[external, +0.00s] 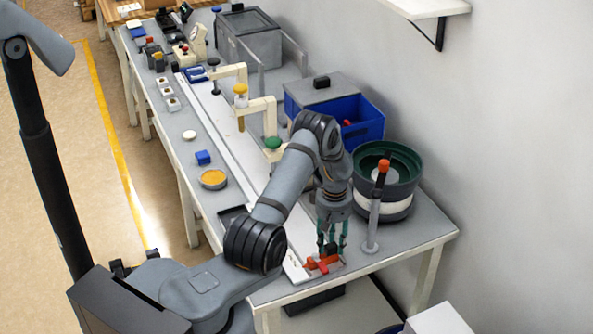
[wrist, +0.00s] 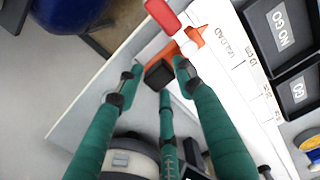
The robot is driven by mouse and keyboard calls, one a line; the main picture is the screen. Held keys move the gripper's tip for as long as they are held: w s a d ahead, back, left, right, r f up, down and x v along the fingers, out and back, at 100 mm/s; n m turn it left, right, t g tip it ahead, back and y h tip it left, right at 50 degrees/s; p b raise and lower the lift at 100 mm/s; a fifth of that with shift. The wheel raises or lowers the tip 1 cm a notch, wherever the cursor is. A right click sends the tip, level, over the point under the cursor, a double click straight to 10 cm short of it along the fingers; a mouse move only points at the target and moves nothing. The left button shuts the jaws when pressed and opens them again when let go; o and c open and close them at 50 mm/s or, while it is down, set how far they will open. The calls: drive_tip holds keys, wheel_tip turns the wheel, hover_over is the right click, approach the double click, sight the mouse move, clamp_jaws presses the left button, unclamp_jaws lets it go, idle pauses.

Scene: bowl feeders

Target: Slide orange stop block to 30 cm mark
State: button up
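The orange stop block (external: 330,262) sits at the near end of the long white rail (external: 228,151), close to the table's front edge. In the wrist view the orange block (wrist: 165,55) shows with a red handle (wrist: 166,16) and a black knob (wrist: 159,74). My gripper (external: 331,245) points down right over the block. In the wrist view its teal fingers (wrist: 157,77) are spread around the black knob, with gaps visible at the sides. Rail markings (wrist: 245,62) show beside the block; I cannot read a 30 cm mark.
Black trays labelled NO GO and GO (wrist: 285,30) lie beside the rail. A dark green bowl feeder (external: 388,165) and a grey post with an orange top (external: 375,215) stand right of my gripper. Cream brackets (external: 262,107) overhang the rail farther back.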

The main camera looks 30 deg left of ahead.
drive_tip(key=shift+d, duration=0.1)
drive_tip(key=shift+c, duration=0.4)
drive_tip(key=shift+w, duration=0.1)
clamp_jaws()
drive_tip(key=shift+r, duration=0.1)
